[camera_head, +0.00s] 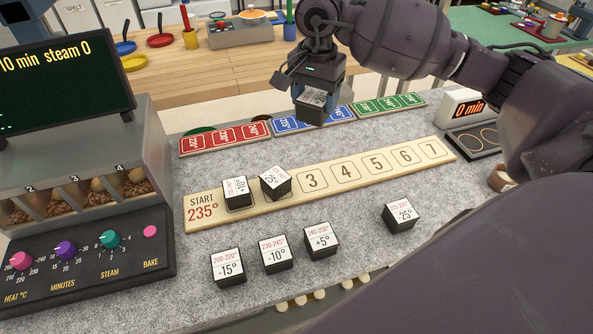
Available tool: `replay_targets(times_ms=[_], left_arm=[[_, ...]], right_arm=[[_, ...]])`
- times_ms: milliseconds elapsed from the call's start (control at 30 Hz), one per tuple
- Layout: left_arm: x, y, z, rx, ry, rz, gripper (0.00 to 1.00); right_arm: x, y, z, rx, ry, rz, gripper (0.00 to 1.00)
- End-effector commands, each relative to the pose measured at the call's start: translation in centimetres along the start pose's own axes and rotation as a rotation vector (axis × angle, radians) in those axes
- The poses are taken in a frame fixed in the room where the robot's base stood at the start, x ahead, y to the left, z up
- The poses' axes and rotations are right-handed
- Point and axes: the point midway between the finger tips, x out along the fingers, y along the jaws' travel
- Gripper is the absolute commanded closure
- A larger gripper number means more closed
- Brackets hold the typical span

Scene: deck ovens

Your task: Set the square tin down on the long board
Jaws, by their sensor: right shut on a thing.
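My right gripper (318,88) is shut on a small black square tin (312,115) with a white label on top. It holds the tin above the grey counter, near the blue card strip. The long board (330,199) is pale wood, marked START 235° at its left end, with numbered squares 3 to 7 showing bare. A black tin marked +10° (238,193) and another black tin (275,182) stand on the board left of square 3. The held tin is beyond the board's far edge, apart from it. My left gripper is out of view.
Black tins marked -15° (228,268), -10° (276,254), +5° (320,242) and -25° (401,217) stand in front of the board. Red (226,137), blue (290,124) and green (388,104) strips lie behind it. A control panel (85,255) stands left.

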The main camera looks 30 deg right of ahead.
Motion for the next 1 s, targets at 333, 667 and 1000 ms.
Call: replay_targets(times_ms=[333, 667, 1000], left_arm=[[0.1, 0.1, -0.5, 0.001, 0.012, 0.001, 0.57], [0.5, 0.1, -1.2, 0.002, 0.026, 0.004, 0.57], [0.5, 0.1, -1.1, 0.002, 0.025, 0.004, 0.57]], right_arm=[[6.4, 0.1, 0.0, -0.009, -0.004, 0.004, 0.71], [13.3, 0.1, 0.0, -0.008, -0.004, 0.003, 0.71], [15.9, 0.0, 0.0, -0.008, -0.001, 0.0, 0.71]])
